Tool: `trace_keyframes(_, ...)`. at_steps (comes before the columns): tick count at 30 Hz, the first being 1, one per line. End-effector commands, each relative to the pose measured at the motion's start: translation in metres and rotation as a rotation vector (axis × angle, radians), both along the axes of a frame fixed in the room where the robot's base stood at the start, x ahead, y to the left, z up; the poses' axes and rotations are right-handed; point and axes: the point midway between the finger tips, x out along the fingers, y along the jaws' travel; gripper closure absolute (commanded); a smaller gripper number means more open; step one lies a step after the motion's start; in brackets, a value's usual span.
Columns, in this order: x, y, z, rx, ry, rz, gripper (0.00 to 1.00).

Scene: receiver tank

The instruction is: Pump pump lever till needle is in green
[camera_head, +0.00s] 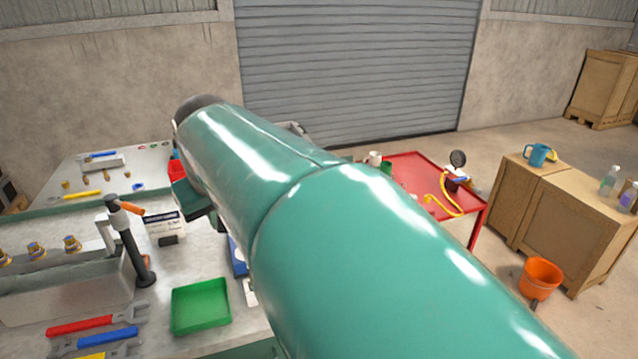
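A dark upright post (132,245) with a short orange handle (131,208) at its top stands on the workbench at left; it may be the pump and its lever. A round dark gauge (457,158) stands on the red table at right, with a yellow hose (444,198) beside it. The gauge is too small to make out its needle or a green zone. My large teal arm crosses the middle of the view and hides much of the bench. I see no fingers of my gripper.
The grey bench (210,268) holds a green tray (200,306), several wrenches and a white box (164,227). A red table (412,170) stands beyond my arm. Wooden crates (572,222) and an orange bucket (540,278) are at right. Open floor lies between table and crates.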

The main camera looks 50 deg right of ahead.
Motion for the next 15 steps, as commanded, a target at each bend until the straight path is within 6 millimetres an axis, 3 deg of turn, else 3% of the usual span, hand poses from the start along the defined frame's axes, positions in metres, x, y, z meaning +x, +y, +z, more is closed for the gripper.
trace_keyframes(1,0.014,-0.03,0.006,0.004,0.016,-0.041,1.0)
trace_keyframes(7,0.045,-0.144,0.022,0.024,0.061,-0.152,1.0)
trace_keyframes(12,0.043,-0.252,0.02,0.059,0.084,-0.243,1.0)
trace_keyframes(15,0.031,-0.304,0.016,0.079,0.087,-0.286,1.0)
